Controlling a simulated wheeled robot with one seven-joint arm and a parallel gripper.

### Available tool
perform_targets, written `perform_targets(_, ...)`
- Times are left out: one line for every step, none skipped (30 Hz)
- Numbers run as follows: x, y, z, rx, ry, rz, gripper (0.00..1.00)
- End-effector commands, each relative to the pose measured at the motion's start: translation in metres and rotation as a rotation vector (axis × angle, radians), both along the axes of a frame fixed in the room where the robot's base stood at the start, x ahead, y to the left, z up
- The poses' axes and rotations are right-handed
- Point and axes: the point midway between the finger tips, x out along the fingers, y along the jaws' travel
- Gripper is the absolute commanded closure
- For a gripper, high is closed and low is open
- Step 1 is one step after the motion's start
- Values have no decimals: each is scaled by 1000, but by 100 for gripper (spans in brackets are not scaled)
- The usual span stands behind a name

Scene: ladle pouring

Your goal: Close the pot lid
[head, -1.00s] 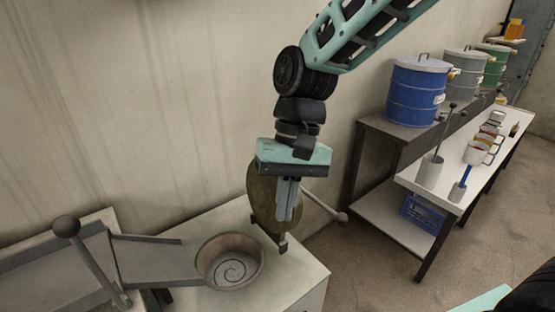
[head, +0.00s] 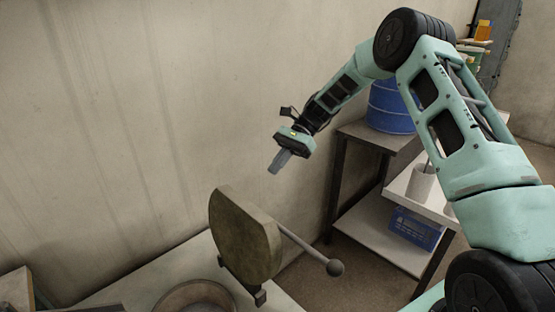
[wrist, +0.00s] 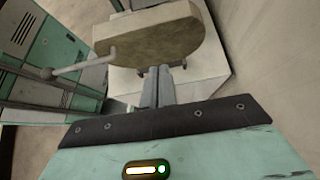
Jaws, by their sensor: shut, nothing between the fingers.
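The pot lid (head: 247,240) is a thick round disc standing open, nearly upright, on a hinge at the table's right end. A rod handle with a ball knob (head: 335,268) sticks out from it to the right. The pot (head: 196,292) shows only its rim and part of its inside at the bottom edge of the head view. My gripper (head: 278,161) is shut and empty, in the air above and behind the lid, near the wall. In the wrist view the gripper fingers (wrist: 157,92) point toward the lid (wrist: 150,35), apart from it, with the handle (wrist: 75,67) at left.
A pale table (head: 150,270) bears the pot and lid. Behind to the right stand a dark bench with a blue drum (head: 388,108) and a white shelf table with a grey cylinder (head: 421,182) and a blue box (head: 415,228). The wall is close behind my gripper.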

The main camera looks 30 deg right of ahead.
Motion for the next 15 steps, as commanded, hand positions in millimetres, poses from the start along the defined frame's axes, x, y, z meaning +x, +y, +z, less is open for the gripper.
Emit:
perform_targets(-4,9,-5,1,4,4,100)
perform_targets(-6,14,-8,0,2,3,100)
perform_targets(-8,21,-13,0,2,5,100)
perform_targets(-9,26,-17,0,3,4,100)
perform_targets(-11,31,-20,0,3,4,100)
perform_targets(-13,37,-25,0,2,3,100)
perform_targets(-14,41,-29,0,3,3,100)
perform_targets(-16,46,-32,0,2,3,100)
perform_targets(-18,52,-34,-1,0,4,100)
perform_targets(-19,57,-31,-2,-2,6,100)
perform_targets(-21,61,-29,-1,-1,6,100)
perform_targets(-22,66,-29,-1,-2,3,100)
perform_targets(-23,70,-28,-1,-2,3,100)
perform_targets(-24,73,-28,-1,-2,3,100)
perform_targets(-25,76,-28,-1,-2,3,100)
